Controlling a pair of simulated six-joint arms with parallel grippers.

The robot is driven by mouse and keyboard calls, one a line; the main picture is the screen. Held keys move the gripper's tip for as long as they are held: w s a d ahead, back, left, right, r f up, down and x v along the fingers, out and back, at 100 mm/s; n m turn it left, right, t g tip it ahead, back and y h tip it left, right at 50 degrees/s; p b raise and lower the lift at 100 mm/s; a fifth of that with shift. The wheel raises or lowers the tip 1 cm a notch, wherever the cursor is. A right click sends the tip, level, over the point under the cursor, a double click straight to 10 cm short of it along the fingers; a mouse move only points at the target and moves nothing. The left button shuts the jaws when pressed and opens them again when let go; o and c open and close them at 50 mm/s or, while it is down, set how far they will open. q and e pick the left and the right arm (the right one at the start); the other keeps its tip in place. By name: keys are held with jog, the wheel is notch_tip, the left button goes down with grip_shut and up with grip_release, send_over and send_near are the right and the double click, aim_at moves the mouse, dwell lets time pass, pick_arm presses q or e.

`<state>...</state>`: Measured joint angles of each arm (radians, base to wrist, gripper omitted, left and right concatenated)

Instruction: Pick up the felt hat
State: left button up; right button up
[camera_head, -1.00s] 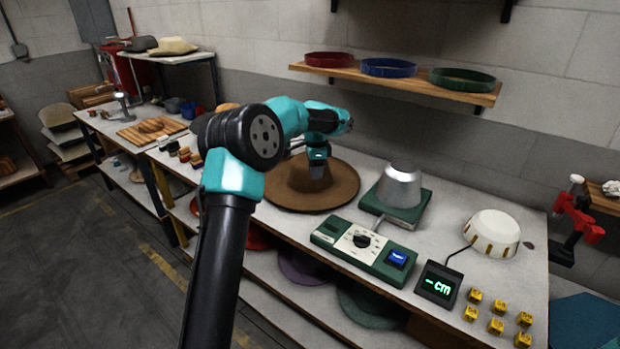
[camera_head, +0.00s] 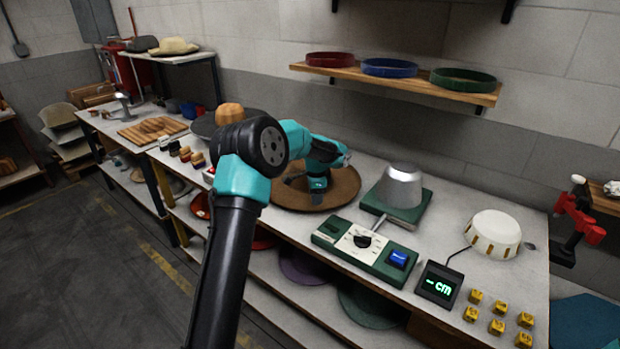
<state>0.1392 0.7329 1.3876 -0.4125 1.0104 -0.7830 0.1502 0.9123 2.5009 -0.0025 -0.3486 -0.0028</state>
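The brown felt hat (camera_head: 338,194) lies on the white workbench, its wide brim flat and round. My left arm reaches over it from the front left and hides part of its crown and its left side. My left gripper (camera_head: 317,192) points down at the hat's near middle. It looks close to or touching the felt. Its fingers are too small and dark to show whether they are open or closed. My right gripper is not in view.
Yellow cubes (camera_head: 497,327) sit near the front edge. A shelf (camera_head: 400,80) with coloured bands hangs above.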

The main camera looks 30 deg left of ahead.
pick_arm(q)
jog(key=shift+f, duration=2.6)
grip_shut()
